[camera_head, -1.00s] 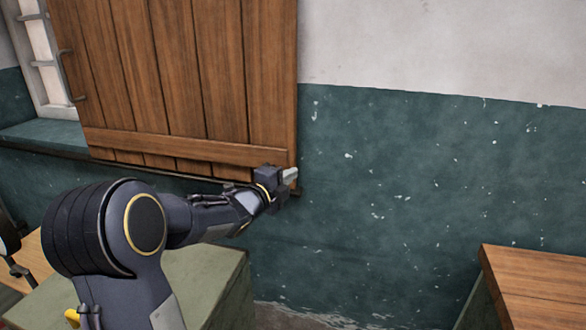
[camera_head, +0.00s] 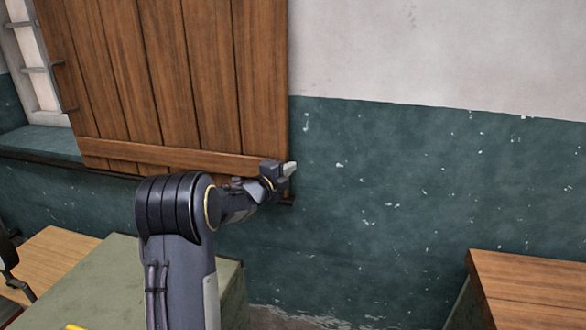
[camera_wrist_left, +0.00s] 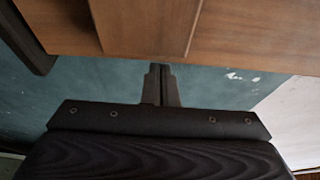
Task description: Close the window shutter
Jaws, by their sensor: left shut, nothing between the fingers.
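The wooden window shutter (camera_head: 170,75) hangs at the upper left of the head view, made of vertical brown planks with a cross batten near the bottom. A bit of white window frame (camera_head: 30,65) shows to its left, so the window is partly uncovered there. My left gripper (camera_head: 290,168) is shut and empty at the shutter's lower right corner; I cannot tell whether it touches. In the left wrist view the shut fingers (camera_wrist_left: 159,84) point at the shutter's lower edge (camera_wrist_left: 150,30), with the green wall beyond. My right gripper is not in view.
A green-topped cabinet (camera_head: 85,275) stands below my left arm, with a light wooden surface (camera_head: 52,258) to its left. A wooden-topped cabinet (camera_head: 530,285) stands at the lower right. The wall (camera_head: 400,190) right of the shutter is bare.

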